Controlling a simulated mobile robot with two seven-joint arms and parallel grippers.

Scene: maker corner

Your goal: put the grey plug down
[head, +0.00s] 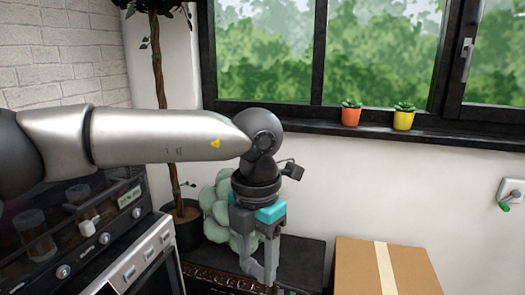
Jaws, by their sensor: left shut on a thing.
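My left gripper (263,268) comes down from the arm at the middle of the head view, its fingers pointing down near the bottom edge. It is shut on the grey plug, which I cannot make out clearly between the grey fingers. My right gripper is not in view.
A dark surface (304,258) lies behind and below the left gripper. A taped cardboard box (357,268) stands to its right. A black appliance (75,228) is at left, by a potted plant (187,228). Red (351,113) and yellow (403,117) pots stand on the window sill.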

